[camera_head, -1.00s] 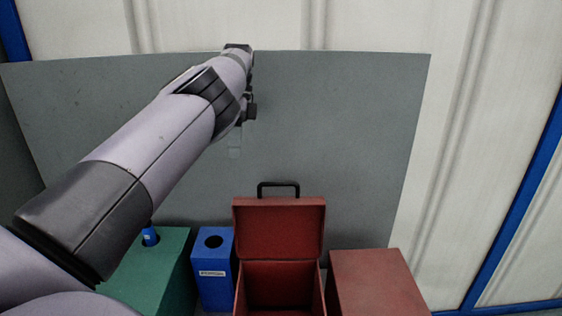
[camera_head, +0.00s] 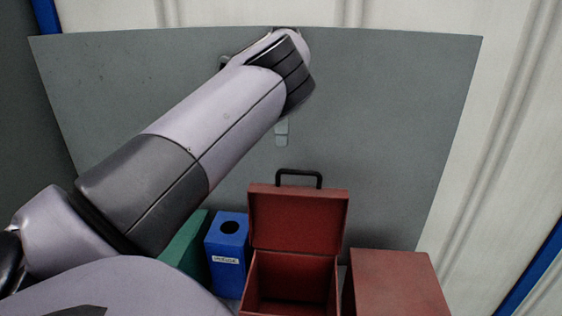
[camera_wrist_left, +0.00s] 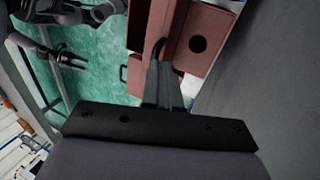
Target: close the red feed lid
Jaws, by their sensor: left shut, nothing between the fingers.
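The red feed lid (camera_head: 298,222) stands upright and open at the back of the red box (camera_head: 262,285), whose inside shows. A black handle (camera_head: 298,173) sits on the lid's upper edge. My left gripper (camera_head: 282,138) points down, shut and empty, above the handle in the head view, with the arm hiding part of it.
A blue box (camera_head: 228,252) with a round hole and a green box (camera_head: 185,246) stand left of the red box. A closed red box (camera_head: 398,283) stands to its right. A grey panel (camera_head: 400,130) rises behind them.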

